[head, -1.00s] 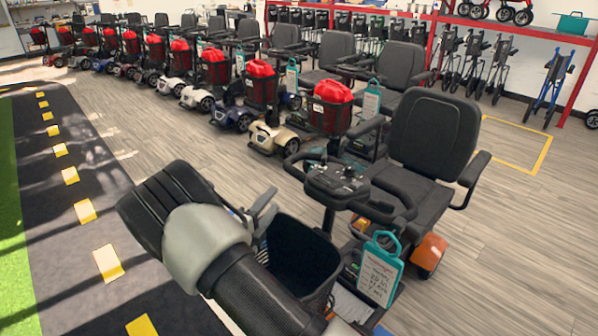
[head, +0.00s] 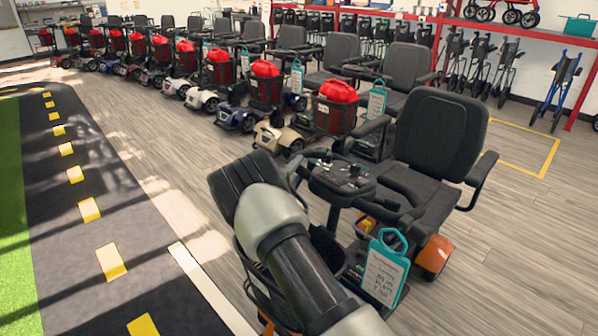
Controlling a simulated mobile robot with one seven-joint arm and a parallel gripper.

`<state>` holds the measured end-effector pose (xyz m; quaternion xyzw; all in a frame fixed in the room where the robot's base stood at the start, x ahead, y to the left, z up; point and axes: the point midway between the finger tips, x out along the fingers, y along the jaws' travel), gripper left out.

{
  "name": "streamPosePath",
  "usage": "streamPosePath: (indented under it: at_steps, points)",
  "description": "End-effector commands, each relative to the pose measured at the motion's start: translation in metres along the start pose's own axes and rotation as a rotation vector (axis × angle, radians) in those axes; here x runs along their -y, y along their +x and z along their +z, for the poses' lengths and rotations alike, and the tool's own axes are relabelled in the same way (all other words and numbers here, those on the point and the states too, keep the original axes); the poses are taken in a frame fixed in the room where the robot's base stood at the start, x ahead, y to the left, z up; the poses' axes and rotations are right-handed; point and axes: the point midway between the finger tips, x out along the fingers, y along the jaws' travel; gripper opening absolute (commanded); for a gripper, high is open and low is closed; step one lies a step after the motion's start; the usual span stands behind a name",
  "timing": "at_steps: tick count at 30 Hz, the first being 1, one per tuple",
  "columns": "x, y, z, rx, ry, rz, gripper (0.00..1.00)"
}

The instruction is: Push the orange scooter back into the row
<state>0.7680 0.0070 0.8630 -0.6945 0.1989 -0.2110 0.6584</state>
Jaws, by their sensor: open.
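The orange scooter stands nearest me, at the right of centre in the head view. I see its black seat (head: 433,135), an orange rear fender (head: 434,257), its control tiller (head: 341,180) and a teal-framed tag (head: 384,270). Its front end and dark basket are largely covered by my arm, which reaches up from the bottom edge across them. My gripper's fingers do not show; whether they touch the scooter cannot be told. The row of scooters (head: 334,113) with red bags in their baskets runs from just behind it to the far left.
A yellow floor outline (head: 548,158) lies behind the orange scooter, with folded walkers and a red rack (head: 530,31) beyond. A dark track with yellow dashes (head: 111,262) and a white edge line (head: 205,285) lies left. Wood floor right of the scooter is clear.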

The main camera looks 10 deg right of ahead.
Motion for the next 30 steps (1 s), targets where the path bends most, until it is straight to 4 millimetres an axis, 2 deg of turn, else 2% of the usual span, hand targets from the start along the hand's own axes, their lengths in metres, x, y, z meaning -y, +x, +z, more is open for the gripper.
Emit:
streamPosePath:
  at_steps: [4,12,14,20,30]
  points:
    - [0.0004,0.0097,-0.0003,0.000,-0.001,-0.001,0.42]
    - [0.0006,0.0109,-0.0001,0.000,-0.001,-0.001,0.42]
    - [0.0005,0.0109,-0.0001,0.000,-0.001,-0.001,0.36]
    - [0.0005,0.0107,-0.0001,0.000,0.000,-0.001,0.02]
    - [0.0008,0.0108,-0.0002,0.000,0.000,-0.001,0.00]
